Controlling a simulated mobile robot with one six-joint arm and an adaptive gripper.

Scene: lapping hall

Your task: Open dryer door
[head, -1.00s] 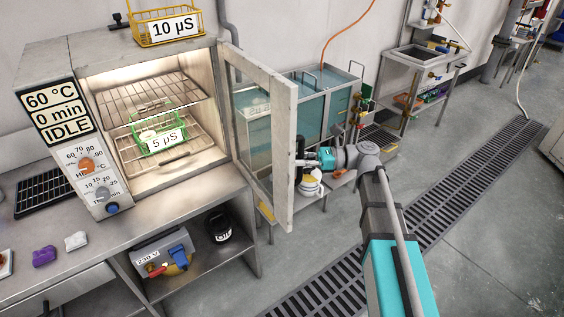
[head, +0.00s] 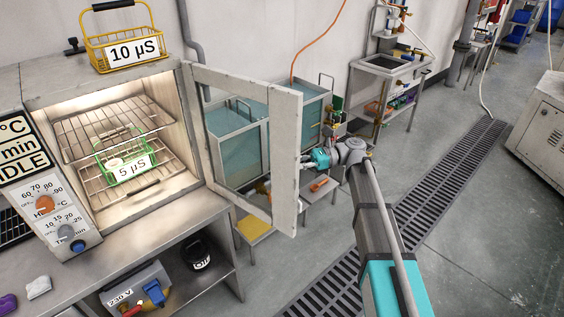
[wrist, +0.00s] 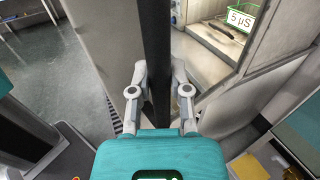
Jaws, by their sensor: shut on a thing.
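The dryer (head: 105,85) stands at the left with its lit chamber exposed. Its glass-windowed door (head: 287,160) stands wide open, swung out to the right of the opening. A green basket (head: 128,172) labelled 5 µS sits on a wire rack inside. In the wrist view, my gripper (wrist: 157,78) is shut on the dark vertical door handle (wrist: 155,40), with one finger on each side. In the head view, my gripper (head: 310,161) is just right of the door's free edge; the handle is hidden behind the door frame there.
A yellow basket (head: 123,50) labelled 10 µS stands on top of the dryer. Teal-sided tanks (head: 240,150) stand behind the door, with a small yellow-topped stool (head: 254,228) near it. A floor drain grate (head: 420,205) runs along open floor at the right.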

